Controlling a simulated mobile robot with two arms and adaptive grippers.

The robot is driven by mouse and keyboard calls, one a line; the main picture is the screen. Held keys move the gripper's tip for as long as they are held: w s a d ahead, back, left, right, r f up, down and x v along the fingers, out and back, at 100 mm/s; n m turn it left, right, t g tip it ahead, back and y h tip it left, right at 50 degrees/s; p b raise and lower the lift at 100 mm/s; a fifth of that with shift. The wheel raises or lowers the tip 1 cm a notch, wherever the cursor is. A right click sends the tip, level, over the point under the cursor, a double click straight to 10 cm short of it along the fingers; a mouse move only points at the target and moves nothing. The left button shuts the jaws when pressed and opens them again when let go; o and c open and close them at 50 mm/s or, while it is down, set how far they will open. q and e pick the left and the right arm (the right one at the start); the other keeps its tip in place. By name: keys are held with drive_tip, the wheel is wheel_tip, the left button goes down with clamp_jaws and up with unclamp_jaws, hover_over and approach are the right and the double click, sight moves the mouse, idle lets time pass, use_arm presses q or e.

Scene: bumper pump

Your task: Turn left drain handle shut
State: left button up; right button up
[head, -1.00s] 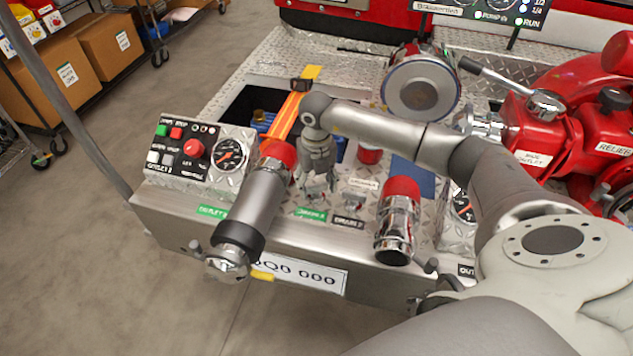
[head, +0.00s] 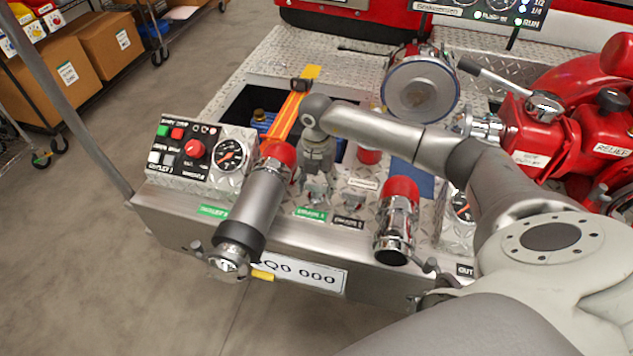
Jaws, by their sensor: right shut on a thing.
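My right gripper (head: 316,186) reaches down from above onto the bumper deck, just behind the green drain label (head: 311,214). It is shut on the left drain handle (head: 314,194), a small metal handle mostly hidden by the fingers. The exact angle of the handle cannot be made out. The right drain handle (head: 357,201) stands free to its right, above a black label (head: 348,222). My left gripper is not in view.
A nozzle pipe with a red collar (head: 262,200) lies close left of my gripper. A chrome outlet with a red cap (head: 398,220) stands to the right. A control panel (head: 199,158) is at the left. An orange strap (head: 290,112) crosses the dark open bin behind.

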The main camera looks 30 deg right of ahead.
sight(317, 185)
drive_tip(key=shift+w+r, duration=0.1)
drive_tip(key=o, duration=1)
wheel_tip(317, 185, up, 12)
drive_tip(key=shift+f, duration=0.1)
idle(0.6)
